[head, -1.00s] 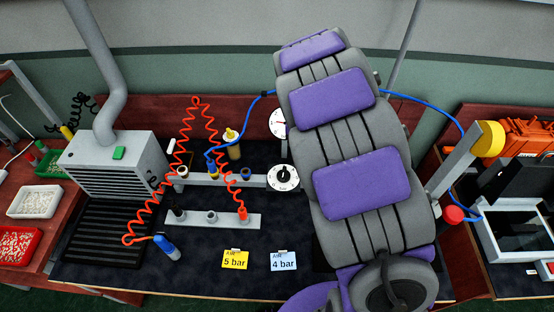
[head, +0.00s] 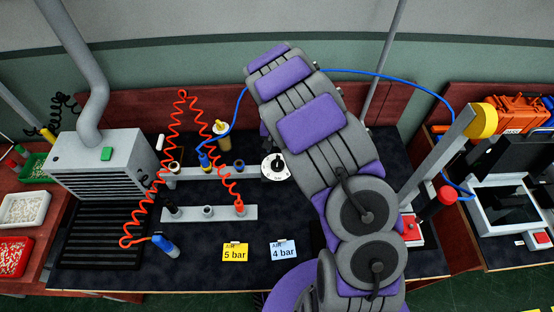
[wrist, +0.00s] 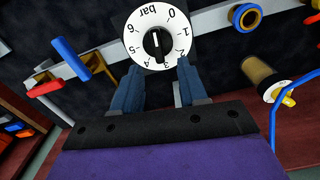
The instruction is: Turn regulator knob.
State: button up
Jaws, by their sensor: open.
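The regulator knob (head: 279,168) is a black handle on a round white dial, mounted on the grey rail on the bench. In the wrist view the knob (wrist: 157,43) shows upside down with its scale marked bar and 0 to 6. Its exact setting is hard to read. My gripper (wrist: 159,66) is open and empty. Its two dark blue fingers point at the dial's lower part, one on each side of the black handle. Whether they touch the dial cannot be told. In the head view my arm hides the gripper.
A yellow "5 bar" card (head: 235,252) and a blue "4 bar" card (head: 283,250) lie in front. Red coiled hose (head: 133,218) hangs left of the knob. A blue hose (head: 240,105) runs behind my arm. A grey vented box (head: 105,165) stands left.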

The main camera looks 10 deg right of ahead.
aim_at(278, 161)
jog(key=f, duration=0.5)
jog(key=d+f, duration=0.1)
jog(key=f, duration=0.1)
jog(key=shift+f+b, duration=0.35)
jog(key=shift+b, duration=0.05)
jog(key=shift+a, duration=0.55)
jog(key=shift+c, duration=0.5)
jog(key=shift+d, duration=0.25)
grip_shut()
